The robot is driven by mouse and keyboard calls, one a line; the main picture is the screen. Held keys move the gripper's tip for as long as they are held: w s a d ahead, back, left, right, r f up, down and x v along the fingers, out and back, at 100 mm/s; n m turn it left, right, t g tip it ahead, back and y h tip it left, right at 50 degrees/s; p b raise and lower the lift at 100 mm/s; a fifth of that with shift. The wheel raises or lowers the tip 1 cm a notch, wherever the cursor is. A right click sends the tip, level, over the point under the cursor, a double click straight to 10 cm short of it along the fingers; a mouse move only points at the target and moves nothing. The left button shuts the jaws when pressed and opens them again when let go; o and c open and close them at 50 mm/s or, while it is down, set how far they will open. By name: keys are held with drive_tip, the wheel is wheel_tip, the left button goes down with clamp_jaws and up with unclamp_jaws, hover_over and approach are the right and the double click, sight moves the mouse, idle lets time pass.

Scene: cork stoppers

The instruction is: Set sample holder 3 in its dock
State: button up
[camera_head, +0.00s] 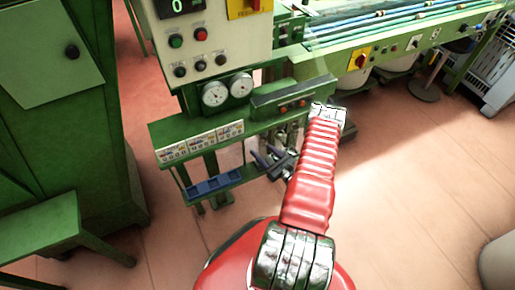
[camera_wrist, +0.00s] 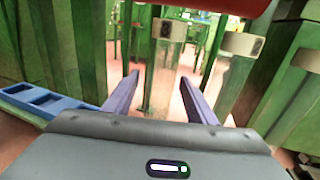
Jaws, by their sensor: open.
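My gripper (camera_wrist: 159,77) is open, with its two purple fingers apart and nothing between them. In the head view my gripper (camera_head: 265,160) is beside the green machine, right of a blue tray (camera_head: 234,177). The blue tray (camera_wrist: 19,90) has several compartments and shows at the left of the wrist view, outside the left finger. Pale pieces, one with a dark mark (camera_wrist: 168,30) and another to its right (camera_wrist: 243,43), show beyond the fingers. I cannot make out a number 3, so sample holder 3 and its dock cannot be identified.
White panels with printed digits (camera_head: 202,142) line the green ledge above the tray. Two round gauges (camera_head: 228,92) and a control box (camera_head: 200,45) stand above. Green posts (camera_wrist: 210,70) rise close ahead of the fingers. A green cabinet (camera_head: 60,120) is at left; open floor (camera_head: 410,170) lies at right.

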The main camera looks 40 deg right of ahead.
drive_tip(key=s, duration=1)
drive_tip(key=shift+s+a, duration=0.15)
drive_tip(key=shift+s, duration=0.05)
idle(0.7)
